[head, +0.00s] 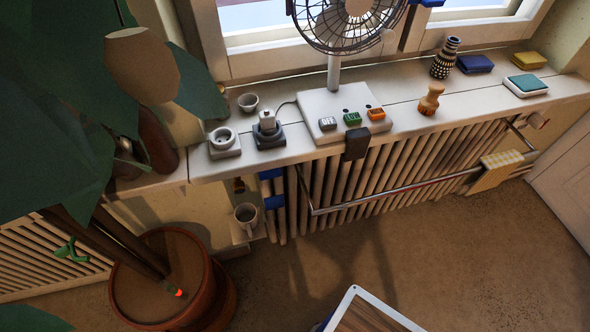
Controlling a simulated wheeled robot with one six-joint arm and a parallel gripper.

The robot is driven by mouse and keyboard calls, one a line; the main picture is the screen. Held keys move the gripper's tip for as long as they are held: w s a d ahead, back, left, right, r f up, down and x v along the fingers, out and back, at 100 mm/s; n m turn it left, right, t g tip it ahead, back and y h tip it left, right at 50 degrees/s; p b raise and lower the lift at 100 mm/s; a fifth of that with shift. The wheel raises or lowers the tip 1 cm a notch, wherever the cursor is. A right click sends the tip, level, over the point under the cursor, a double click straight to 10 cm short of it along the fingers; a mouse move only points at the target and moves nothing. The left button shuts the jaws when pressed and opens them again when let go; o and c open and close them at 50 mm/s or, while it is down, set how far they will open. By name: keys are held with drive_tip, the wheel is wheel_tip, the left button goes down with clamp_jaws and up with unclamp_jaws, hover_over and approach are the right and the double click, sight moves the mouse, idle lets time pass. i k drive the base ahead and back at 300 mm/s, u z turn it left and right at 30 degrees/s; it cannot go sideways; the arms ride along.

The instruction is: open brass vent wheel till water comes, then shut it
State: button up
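A small brass-coloured piece (239,185), which looks like the vent wheel, sits at the left end of the radiator (365,175), below the windowsill. It is small and dark here, and I cannot tell how far it is turned. A cup (246,217) stands below it on a small pale ledge. I see no water coming out, and the cup's contents are unclear. Two blue blocks (272,202) are at the radiator's left end, to the right of the brass piece. My gripper is not in view.
The windowsill (420,126) carries a fan (347,22), its switch base, sockets, a patterned vase (445,58) and small boxes. A rail (400,191) with a yellow cloth (496,170) runs before the radiator. A large potted plant (165,280) stands left. Floor (450,260) is open at right.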

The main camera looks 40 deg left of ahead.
sight(238, 186)
drive_tip(key=z, duration=0.45)
drive_tip(key=k, duration=0.25)
drive_tip(key=u, duration=1.15)
